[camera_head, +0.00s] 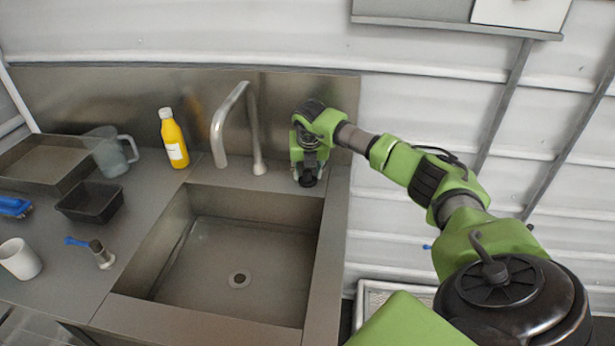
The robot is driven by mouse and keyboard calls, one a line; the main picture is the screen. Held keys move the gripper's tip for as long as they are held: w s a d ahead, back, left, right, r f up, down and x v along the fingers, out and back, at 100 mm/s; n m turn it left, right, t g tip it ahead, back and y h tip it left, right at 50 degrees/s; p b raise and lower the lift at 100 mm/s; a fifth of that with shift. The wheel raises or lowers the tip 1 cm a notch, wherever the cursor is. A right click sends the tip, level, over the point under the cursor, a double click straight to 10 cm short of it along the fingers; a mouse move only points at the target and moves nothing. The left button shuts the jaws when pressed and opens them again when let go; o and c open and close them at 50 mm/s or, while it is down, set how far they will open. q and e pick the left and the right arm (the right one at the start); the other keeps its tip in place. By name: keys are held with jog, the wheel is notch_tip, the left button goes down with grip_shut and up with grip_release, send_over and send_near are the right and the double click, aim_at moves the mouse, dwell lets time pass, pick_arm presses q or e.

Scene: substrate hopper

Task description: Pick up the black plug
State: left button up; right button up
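My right gripper (307,174) points down at the steel counter, just behind the sink's back right corner. Its wrist and arm come in from the right and hide most of the fingers. A small dark shape shows at the fingertips, close to the counter. I cannot tell whether it is the black plug or the fingertips themselves. No black plug shows clearly anywhere else. I cannot make out whether the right gripper is open or shut. My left gripper is not in view.
The sink (210,275) is empty, with a drain in its floor. A faucet (222,125) and yellow bottle (173,140) stand behind it. A clear jug (112,155), metal tray (80,172), black tub (92,203), white cup (20,260) and blue-handled fitting (101,254) are left.

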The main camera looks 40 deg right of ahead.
aim_at(308, 171)
grip_shut()
jog(key=shift+r+b, duration=0.35)
jog(key=shift+r, duration=0.05)
notch_tip(308, 171, up, 2)
jog(key=shift+r+b, duration=0.25)
jog(key=shift+b, duration=0.4)
jog(key=s+a+r+b, duration=0.3)
jog(key=s+a+r, duration=0.5)
jog(key=s, duration=0.3)
jog(key=shift+b+v, duration=0.4)
jog(key=shift+v, duration=0.55)
